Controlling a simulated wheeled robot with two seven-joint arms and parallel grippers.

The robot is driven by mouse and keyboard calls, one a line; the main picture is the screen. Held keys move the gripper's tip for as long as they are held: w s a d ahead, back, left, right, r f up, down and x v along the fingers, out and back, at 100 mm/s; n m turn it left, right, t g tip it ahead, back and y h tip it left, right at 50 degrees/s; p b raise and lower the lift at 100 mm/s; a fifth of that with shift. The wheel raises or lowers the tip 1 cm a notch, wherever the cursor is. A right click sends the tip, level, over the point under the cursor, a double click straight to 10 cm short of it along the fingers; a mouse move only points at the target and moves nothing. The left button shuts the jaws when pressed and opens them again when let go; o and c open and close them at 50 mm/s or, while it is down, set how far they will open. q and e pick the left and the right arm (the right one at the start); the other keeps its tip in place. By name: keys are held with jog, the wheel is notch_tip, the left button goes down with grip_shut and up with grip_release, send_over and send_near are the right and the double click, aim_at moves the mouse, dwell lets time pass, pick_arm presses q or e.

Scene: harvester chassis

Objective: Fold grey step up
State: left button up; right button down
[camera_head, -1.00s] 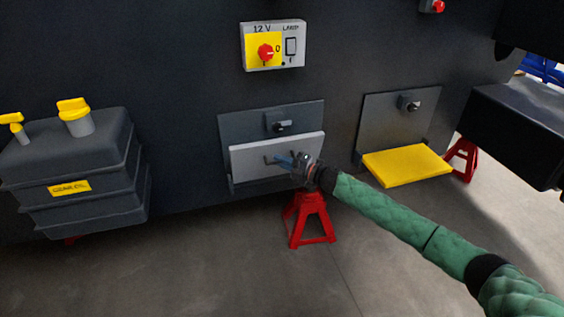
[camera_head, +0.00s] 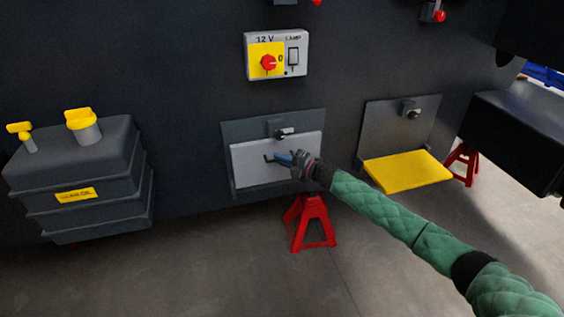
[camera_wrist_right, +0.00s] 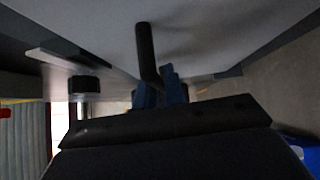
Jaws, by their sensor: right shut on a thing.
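The grey step (camera_head: 250,178) is a light grey panel in a dark frame (camera_head: 312,119) on the chassis wall. It stands nearly upright against its backing, just below a small black latch (camera_head: 281,133). My right gripper (camera_head: 281,158) is shut on the dark handle (camera_head: 268,158) on the step's outer face. In the right wrist view, the blue fingertips (camera_wrist_right: 160,90) close around the dark bar handle (camera_wrist_right: 147,50), with the pale step panel (camera_wrist_right: 220,30) behind. The fingers partly hide the handle. My left gripper is in no view.
A yellow step (camera_head: 407,171) is folded down to the right. A dark tank (camera_head: 75,180) with yellow caps hangs at left. A switch box (camera_head: 276,54) sits above. A red stand (camera_head: 309,222) is on the floor below my right arm.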

jog(key=shift+w+r, duration=0.15)
jog(key=shift+w, duration=0.1)
jog(key=c, duration=1.5)
grip_release()
jog(key=shift+a, duration=0.1)
jog(key=v, duration=0.8)
jog(key=shift+a, duration=0.1)
